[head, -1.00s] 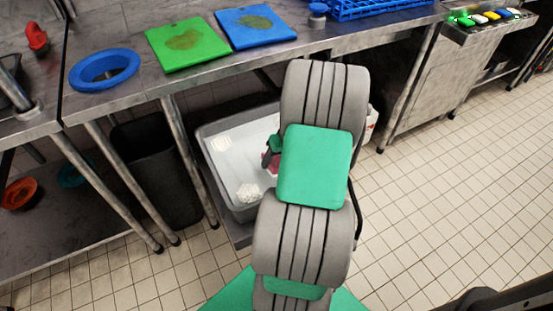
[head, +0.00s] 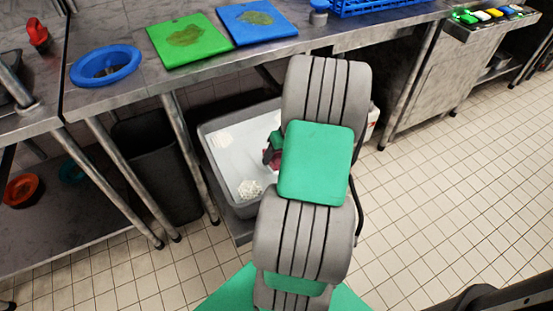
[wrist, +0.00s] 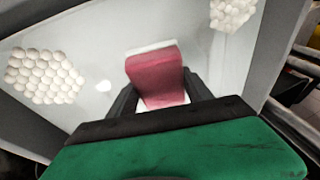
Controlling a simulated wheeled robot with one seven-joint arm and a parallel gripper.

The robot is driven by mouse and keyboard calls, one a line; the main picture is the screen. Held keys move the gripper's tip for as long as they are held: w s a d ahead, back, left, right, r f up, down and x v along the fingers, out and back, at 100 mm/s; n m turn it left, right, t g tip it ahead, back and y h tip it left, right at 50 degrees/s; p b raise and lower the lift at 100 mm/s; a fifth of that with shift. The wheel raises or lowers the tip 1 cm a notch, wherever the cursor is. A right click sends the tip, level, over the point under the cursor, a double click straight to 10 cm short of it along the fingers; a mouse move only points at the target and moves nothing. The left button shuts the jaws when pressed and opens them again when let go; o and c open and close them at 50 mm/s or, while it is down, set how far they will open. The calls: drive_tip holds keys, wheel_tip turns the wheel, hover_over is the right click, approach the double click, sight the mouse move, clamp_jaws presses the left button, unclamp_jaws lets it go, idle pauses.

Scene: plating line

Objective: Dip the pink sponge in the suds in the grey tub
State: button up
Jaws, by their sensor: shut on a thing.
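The pink sponge (wrist: 157,78) has a white layer along its far edge in the wrist view. My gripper (wrist: 158,92) is shut on it. My gripper and the sponge are over the inside of the tub; the sponge's height above the liquid is hard to tell. White bubbly suds (wrist: 45,77) lie to the left of the sponge, and a second suds patch (wrist: 232,12) lies at the upper right, both apart from it. My arm hides the tub's right side in the head view.
A dark bin (head: 160,165) stands left of the tub. Counter legs stand close to the tub. The tiled floor at right is clear.

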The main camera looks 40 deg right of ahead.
drive_tip(key=shift+r, duration=0.1)
wheel_tip(320, 180, up, 12)
drive_tip(key=p, duration=0.9)
